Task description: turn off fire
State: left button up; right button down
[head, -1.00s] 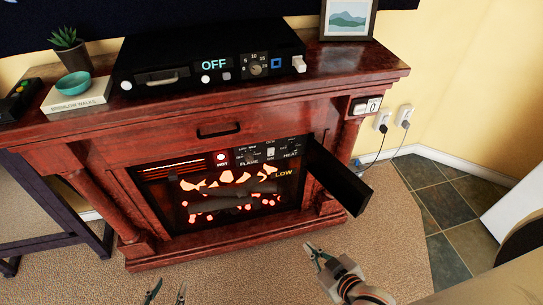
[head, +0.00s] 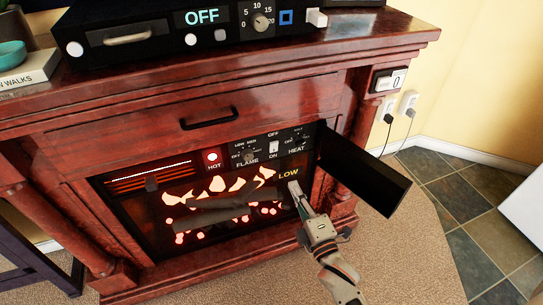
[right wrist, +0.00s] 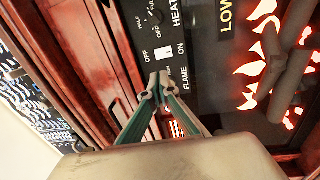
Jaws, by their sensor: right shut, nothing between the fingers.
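The electric fireplace (head: 215,210) glows with orange flames and embers around dark logs, and its display reads LOW (head: 288,175). Its control panel (head: 225,153) is uncovered, with a lit red HOT lamp (head: 212,157), a FLAME knob (head: 249,155), a HEAT knob (head: 298,142) and a white rocker switch (head: 273,147) marked OFF above and ON below. The switch also shows in the right wrist view (right wrist: 164,53). My right gripper (head: 293,187) is shut and empty, just below the panel's right part. In the right wrist view its fingertips (right wrist: 158,86) appear close to the switch; contact is unclear. My left gripper is out of view.
A dark flap (head: 365,175) stands open to the right of the panel. On the mantel sits a black box (head: 150,38) showing OFF. A wall outlet (head: 408,103) with plugs and a switch plate (head: 390,80) are at right. Carpet and tiles are clear.

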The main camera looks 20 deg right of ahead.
jog(key=shift+w+r, duration=0.1)
jog(key=shift+w, duration=0.05)
jog(key=b, duration=0.1)
send_near(274, 145)
jog(key=w, duration=0.3)
jog(key=shift+w+a+b, duration=0.2)
jog(key=shift+w+b, duration=0.2)
jog(key=shift+w, duration=0.65)
jog(key=shift+w+r, duration=0.1)
jog(key=shift+w, duration=0.55)
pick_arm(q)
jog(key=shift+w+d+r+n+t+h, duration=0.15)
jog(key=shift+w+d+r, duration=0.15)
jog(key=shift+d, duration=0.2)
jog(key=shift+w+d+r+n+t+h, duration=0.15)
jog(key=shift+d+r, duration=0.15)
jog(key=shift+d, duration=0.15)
pick_arm(e)
jog(key=shift+w+r, duration=0.15)
jog(key=shift+w, duration=0.05)
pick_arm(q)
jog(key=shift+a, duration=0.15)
pick_arm(e)
jog(key=shift+d, duration=0.15)
